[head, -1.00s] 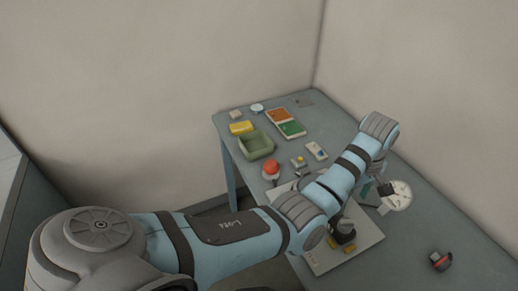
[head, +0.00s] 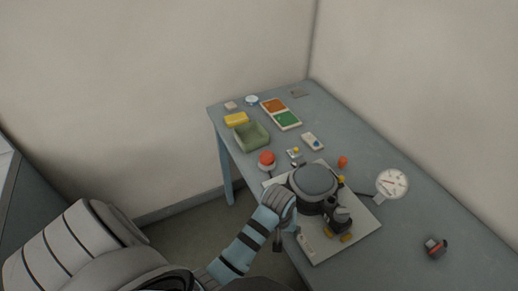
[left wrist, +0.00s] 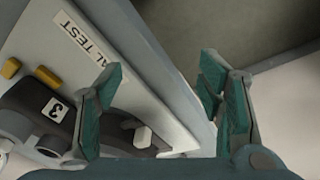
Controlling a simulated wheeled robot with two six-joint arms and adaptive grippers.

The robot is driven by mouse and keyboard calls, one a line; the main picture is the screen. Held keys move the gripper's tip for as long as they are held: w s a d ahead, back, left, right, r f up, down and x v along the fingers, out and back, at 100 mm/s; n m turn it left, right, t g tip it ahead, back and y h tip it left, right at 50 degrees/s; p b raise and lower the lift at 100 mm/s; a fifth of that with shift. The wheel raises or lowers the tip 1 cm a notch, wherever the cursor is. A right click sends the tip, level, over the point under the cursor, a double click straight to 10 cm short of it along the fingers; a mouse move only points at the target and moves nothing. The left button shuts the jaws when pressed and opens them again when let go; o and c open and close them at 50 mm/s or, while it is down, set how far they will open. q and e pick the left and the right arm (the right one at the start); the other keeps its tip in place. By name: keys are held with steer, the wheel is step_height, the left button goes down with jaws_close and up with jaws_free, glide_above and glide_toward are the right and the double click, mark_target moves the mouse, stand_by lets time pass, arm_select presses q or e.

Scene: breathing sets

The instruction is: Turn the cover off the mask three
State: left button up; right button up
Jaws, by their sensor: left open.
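Mask three, a dark body with a "3" label (left wrist: 55,108), lies on the left of the left wrist view. In the head view a dark unit (head: 340,215) with yellow parts stands on a pale board (head: 350,242), against a large round grey piece (head: 315,180). I cannot tell which part is the cover. My left gripper (left wrist: 165,105) is open, with teal fingers apart and nothing held. Its left finger overlaps the mask in the picture; contact is unclear. In the head view my left wrist is at the board's left edge. My right gripper is not in view.
A red button (head: 267,158), green bin (head: 252,136), yellow block (head: 236,119) and orange-green tray (head: 280,112) stand farther back on the table. A round gauge (head: 392,183) and a small dark-red item (head: 435,247) lie to the right. The board's edge and floor show between my fingers.

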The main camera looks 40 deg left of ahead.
arm_select(q)
steer(key=s+a+f+m+b, duration=0.1)
steer(key=s+f+b, duration=0.1)
steer(key=f, duration=0.5)
steer(key=s+a+f+m+b, duration=0.1)
steer(key=s+f+m, duration=0.1)
steer(key=s+f, duration=0.3)
step_height(320, 180, down, 2)
steer(key=shift+a+f+b, duration=0.1)
steer(key=shift+a+b, duration=0.2)
steer(key=shift+b, duration=0.1)
steer(key=shift+w, duration=0.15)
